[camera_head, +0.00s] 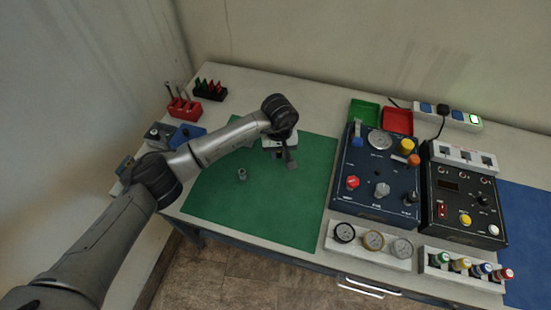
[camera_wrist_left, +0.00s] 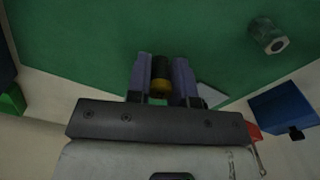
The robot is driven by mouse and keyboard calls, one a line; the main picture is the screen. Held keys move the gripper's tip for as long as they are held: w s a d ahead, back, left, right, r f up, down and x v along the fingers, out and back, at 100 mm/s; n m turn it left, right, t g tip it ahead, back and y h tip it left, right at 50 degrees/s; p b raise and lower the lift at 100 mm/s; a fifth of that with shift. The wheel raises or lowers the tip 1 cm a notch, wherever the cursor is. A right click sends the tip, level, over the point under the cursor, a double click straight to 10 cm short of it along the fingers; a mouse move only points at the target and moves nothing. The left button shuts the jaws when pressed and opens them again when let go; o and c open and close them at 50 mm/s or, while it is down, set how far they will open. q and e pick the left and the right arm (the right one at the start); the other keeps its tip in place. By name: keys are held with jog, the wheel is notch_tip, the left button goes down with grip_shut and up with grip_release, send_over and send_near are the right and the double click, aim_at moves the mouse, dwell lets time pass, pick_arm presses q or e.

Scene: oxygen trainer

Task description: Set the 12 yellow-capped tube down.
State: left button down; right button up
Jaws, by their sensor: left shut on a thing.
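My left gripper (camera_head: 282,157) is over the upper right part of the green mat (camera_head: 260,215). In the left wrist view the gripper (camera_wrist_left: 161,76) is shut on a dark tube with a yellow cap (camera_wrist_left: 160,86), held between the two purple-grey fingers. The yellow end faces the palm and the dark end points toward the mat. The head view does not show the tube clearly, and I cannot tell whether it touches the mat. My right gripper is not in view.
A grey hex fitting (camera_head: 242,174) stands on the mat, left of the gripper. A blue control panel (camera_head: 376,170) stands right of the mat. A white rack (camera_head: 465,272) with several colour-capped tubes is at the front right. The mat's front part is clear.

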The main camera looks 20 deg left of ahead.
aim_at(276, 164)
pick_arm(q)
jog(key=shift+a+f, duration=0.4)
jog(key=shift+a, duration=0.15)
jog(key=shift+f, duration=1.9)
jog(key=shift+f+b, duration=0.2)
jog(key=shift+b, duration=0.2)
jog(key=c, duration=1)
grip_release()
jog(key=shift+r, duration=0.1)
notch_tip(276, 164, up, 12)
jog(key=shift+r+p, duration=0.1)
jog(key=shift+p, duration=0.6)
